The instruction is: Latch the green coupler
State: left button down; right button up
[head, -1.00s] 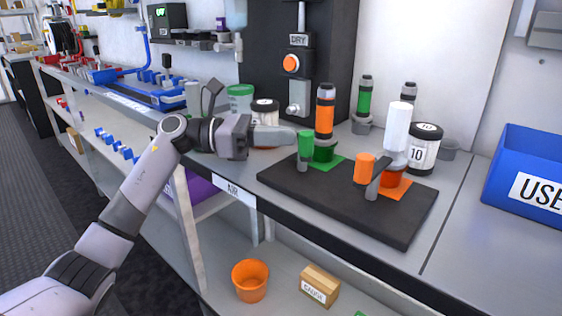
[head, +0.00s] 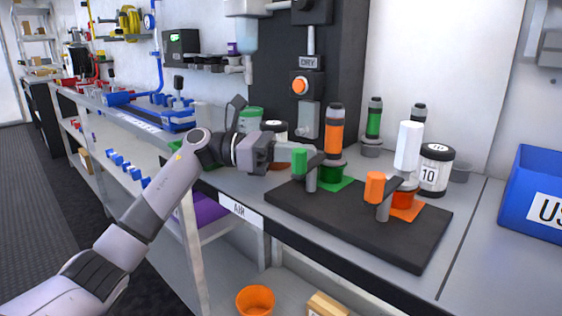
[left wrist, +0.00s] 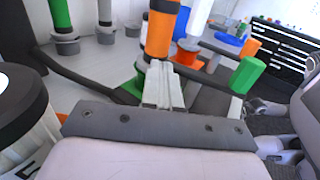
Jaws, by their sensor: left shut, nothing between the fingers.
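The green coupler (head: 332,172) sits on a green square on the dark board, with an orange cylinder (head: 334,128) standing in it. Its lever is a dark arm with an upright green handle (head: 299,162), sticking out to the left in the head view. My left gripper (head: 309,152) is shut and empty, its fingertips just behind the green handle. In the left wrist view the shut fingers (left wrist: 163,84) point at the orange cylinder (left wrist: 160,30), and the green handle (left wrist: 248,75) is to their right. Contact cannot be told. My right gripper is out of view.
The orange coupler (head: 404,200) with its orange handle (head: 375,187) and a white cylinder (head: 408,146) stands on the same board (head: 330,225). A labelled jar (head: 434,170) and a blue bin (head: 535,195) are to the right. Jars stand behind my left gripper.

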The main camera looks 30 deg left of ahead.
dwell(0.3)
pick_arm(q)
jog(key=v, duration=0.6)
jog(key=shift+s+a, duration=0.25)
jog(key=shift+a, duration=0.35)
